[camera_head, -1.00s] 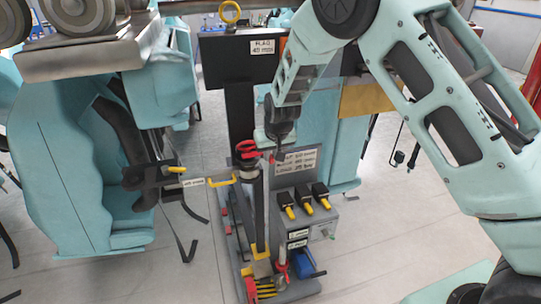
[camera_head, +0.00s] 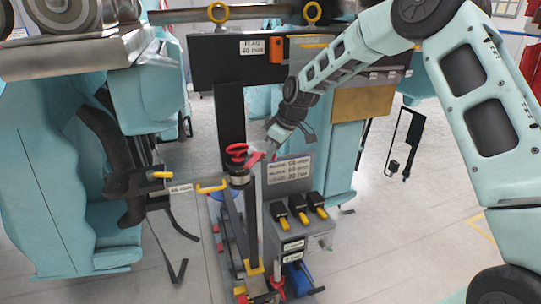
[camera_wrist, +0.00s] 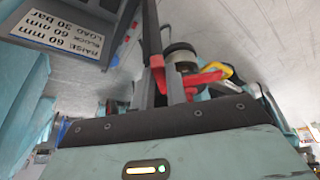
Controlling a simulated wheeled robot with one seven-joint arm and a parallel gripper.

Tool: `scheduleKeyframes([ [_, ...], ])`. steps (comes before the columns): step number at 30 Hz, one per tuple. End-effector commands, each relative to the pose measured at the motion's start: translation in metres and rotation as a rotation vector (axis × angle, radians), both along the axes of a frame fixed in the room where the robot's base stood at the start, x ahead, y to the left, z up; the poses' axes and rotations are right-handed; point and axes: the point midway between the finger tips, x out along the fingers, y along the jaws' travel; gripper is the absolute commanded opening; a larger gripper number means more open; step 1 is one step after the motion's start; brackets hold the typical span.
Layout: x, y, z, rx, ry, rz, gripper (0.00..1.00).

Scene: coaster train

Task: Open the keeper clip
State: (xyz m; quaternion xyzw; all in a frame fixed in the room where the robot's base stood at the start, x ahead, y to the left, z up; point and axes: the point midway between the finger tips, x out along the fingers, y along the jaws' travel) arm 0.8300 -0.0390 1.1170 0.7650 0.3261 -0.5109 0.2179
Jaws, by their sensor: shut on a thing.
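A red piece (camera_head: 256,158), which looks like the keeper clip, sits at the top of the dark upright post (camera_head: 253,215), beside a red handwheel (camera_head: 236,150). My gripper (camera_head: 272,151) reaches down from the upper right, its tips at this red piece. In the wrist view the red piece (camera_wrist: 200,78) runs to the right from between the dark fingers (camera_wrist: 160,60), which are shut on it. A dark cylinder (camera_wrist: 181,52) stands behind it. The fingers hide part of the clip, and I cannot tell whether it is open.
A grey box with black and yellow switches (camera_head: 297,212) and a label plate (camera_head: 290,170) stands right of the post. A yellow handle (camera_head: 212,187) juts out left. A dark beam (camera_head: 225,62) crosses behind. Teal seats (camera_head: 55,190) stand left.

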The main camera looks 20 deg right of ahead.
Motion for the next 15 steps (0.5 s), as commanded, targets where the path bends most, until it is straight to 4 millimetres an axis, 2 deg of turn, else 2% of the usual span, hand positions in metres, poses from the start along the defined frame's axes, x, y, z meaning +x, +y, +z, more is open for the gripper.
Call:
scheduleKeyframes([
  [15,0.0061,-0.0047,0.0011,-0.001,-0.002,0.125,0.00],
])
